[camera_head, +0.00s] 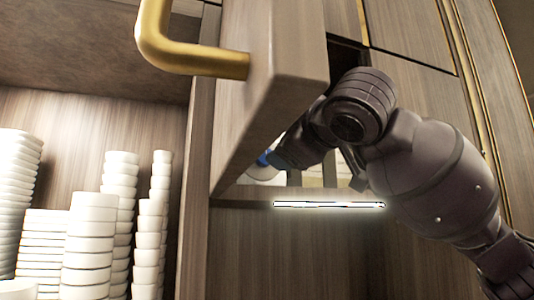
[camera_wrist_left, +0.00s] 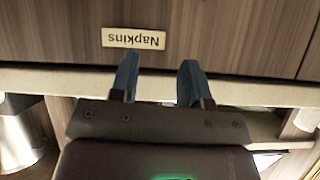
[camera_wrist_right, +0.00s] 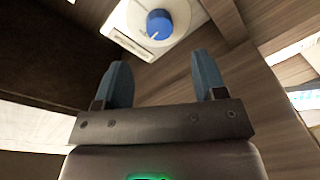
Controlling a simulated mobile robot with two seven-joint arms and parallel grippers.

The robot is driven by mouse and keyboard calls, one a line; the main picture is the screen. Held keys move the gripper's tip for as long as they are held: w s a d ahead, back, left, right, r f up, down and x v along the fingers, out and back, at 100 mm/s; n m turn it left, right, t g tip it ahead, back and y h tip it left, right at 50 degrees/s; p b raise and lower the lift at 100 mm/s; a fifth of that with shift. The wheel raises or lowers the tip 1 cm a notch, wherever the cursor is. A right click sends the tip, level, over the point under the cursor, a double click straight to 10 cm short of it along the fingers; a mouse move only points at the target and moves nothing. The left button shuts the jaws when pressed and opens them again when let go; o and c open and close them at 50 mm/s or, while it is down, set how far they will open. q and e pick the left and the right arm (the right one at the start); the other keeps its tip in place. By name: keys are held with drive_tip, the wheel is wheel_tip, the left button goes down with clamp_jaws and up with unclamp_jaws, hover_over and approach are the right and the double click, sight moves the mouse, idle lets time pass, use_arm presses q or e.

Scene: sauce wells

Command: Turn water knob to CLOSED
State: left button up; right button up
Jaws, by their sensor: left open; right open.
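The water knob is a blue round knob (camera_wrist_right: 159,24) on a white round base at the top of the right wrist view. Its white plate (camera_wrist_right: 128,40) carries a label strip too small to read. My right gripper (camera_wrist_right: 164,80) is open and empty, with the knob ahead of its fingertips and apart from them. In the head view my right arm reaches into an open cabinet, where a bit of blue (camera_head: 263,159) shows beside white; the fingers are mostly hidden. My left gripper (camera_wrist_left: 158,75) is open and empty in front of a drawer front labelled Napkins (camera_wrist_left: 133,38).
A cabinet door (camera_head: 262,95) with a brass handle (camera_head: 190,60) stands open at the left of my right arm. A lit strip (camera_head: 330,205) runs under the cabinet. Stacks of white cups and dishes (camera_head: 90,240) fill the shelf at left.

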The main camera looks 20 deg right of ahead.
sight(261, 161)
use_arm(q)
drive_tip(key=shift+w+r+p, duration=0.2)
drive_tip(key=shift+r+p, duration=0.2)
drive_tip(key=shift+r, duration=0.15)
drive_tip(key=shift+w+r+p, duration=0.15)
drive_tip(key=shift+r+p, duration=0.25)
drive_tip(key=shift+r, duration=0.1)
use_arm(e)
drive_tip(key=w+a, duration=0.1)
drive_tip(key=w, duration=0.7)
use_arm(q)
drive_tip(key=shift+f, duration=0.15)
use_arm(e)
drive_tip(key=c, duration=0.9)
